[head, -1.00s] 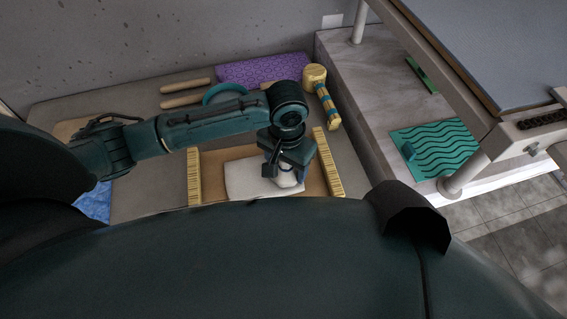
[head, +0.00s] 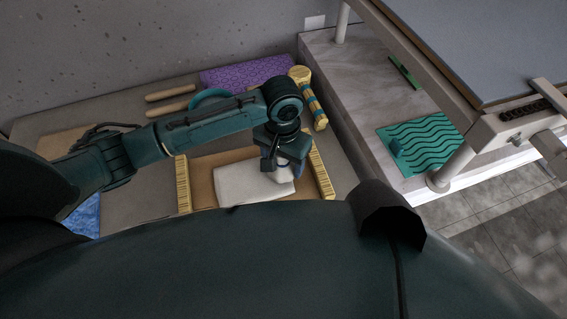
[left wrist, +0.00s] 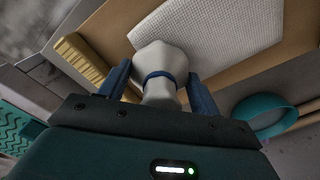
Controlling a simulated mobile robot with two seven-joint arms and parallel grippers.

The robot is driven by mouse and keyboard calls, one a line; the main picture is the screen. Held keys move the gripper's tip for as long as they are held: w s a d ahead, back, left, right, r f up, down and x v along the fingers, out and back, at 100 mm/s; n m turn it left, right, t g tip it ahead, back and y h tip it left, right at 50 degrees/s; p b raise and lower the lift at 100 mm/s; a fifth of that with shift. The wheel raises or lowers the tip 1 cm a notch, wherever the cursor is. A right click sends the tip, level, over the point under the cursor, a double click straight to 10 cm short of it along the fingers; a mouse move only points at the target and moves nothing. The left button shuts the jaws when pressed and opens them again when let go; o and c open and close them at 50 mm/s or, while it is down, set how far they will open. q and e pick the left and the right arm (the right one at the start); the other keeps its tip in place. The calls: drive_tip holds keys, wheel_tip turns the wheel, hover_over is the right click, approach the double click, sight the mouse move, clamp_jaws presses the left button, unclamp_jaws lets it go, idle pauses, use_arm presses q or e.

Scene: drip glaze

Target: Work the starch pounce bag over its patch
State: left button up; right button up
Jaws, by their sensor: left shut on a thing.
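My left gripper (left wrist: 160,88) is shut on a white pounce bag (left wrist: 160,62) with a blue band around its neck. In the head view my left gripper (head: 280,172) and the bag (head: 284,176) are at the right part of a white textured patch (head: 240,186). The patch also shows in the left wrist view (left wrist: 215,28), lying on a brown board (head: 203,180). The bag is at the patch's edge; I cannot tell whether it touches. My right gripper is not in view.
Yellow notched strips flank the board at left (head: 183,185) and right (head: 321,172). Behind lie a purple textured block (head: 245,72), wooden rods (head: 172,92), a teal ring (head: 212,97) and a striped yellow-handled tool (head: 308,95). A green wavy mat (head: 425,145) lies on the ledge at right.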

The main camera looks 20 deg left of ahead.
use_arm(q)
drive_tip(key=shift+w+a+r, duration=0.1)
drive_tip(key=shift+w+a, duration=0.35)
drive_tip(key=shift+w, duration=0.35)
drive_tip(key=shift+s, duration=0.1)
drive_tip(key=shift+s+a, duration=0.1)
drive_tip(key=shift+a, duration=0.1)
drive_tip(key=shift+s+a, duration=0.35)
drive_tip(key=shift+a, duration=0.2)
drive_tip(key=shift+s+a, duration=0.3)
drive_tip(key=shift+a, duration=0.2)
drive_tip(key=shift+s+a, duration=0.4)
drive_tip(key=shift+a, duration=0.25)
drive_tip(key=shift+s+a, duration=0.4)
drive_tip(key=shift+a, duration=0.25)
drive_tip(key=shift+s+a, duration=0.4)
drive_tip(key=shift+a, duration=0.25)
drive_tip(key=shift+s+a, duration=0.4)
drive_tip(key=shift+a, duration=0.2)
